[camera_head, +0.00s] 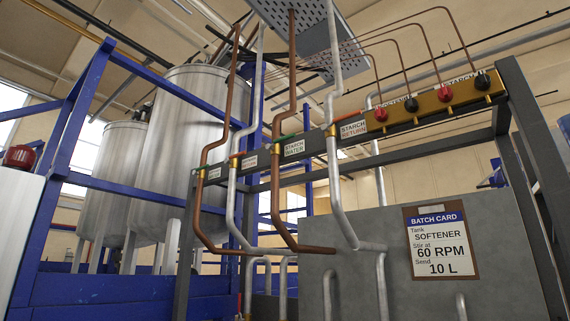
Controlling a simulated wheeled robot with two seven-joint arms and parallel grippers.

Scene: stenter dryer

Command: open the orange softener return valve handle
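Several vertical pipes cross a grey rail (315,143), each with a small coloured valve fitting near a white label. A small orange handle (236,156) sits on a silver pipe beside a small label (250,161), which is too small to read with certainty. Another small handle, yellow-orange (332,131), sits on the silver pipe beside the "STARCH RETURN" label (353,129). A green handle (282,138) is beside the "STARCH WATER" label (294,148). I cannot tell which handle is the softener return one, nor whether each is open. Neither gripper is in view.
A batch card (440,243) reads softener, 60 RPM, 10 L, on a grey panel (380,265). A yellow block (435,102) with red and black knobs is at upper right. Large metal tanks (185,140) stand behind a blue frame (75,120) at left.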

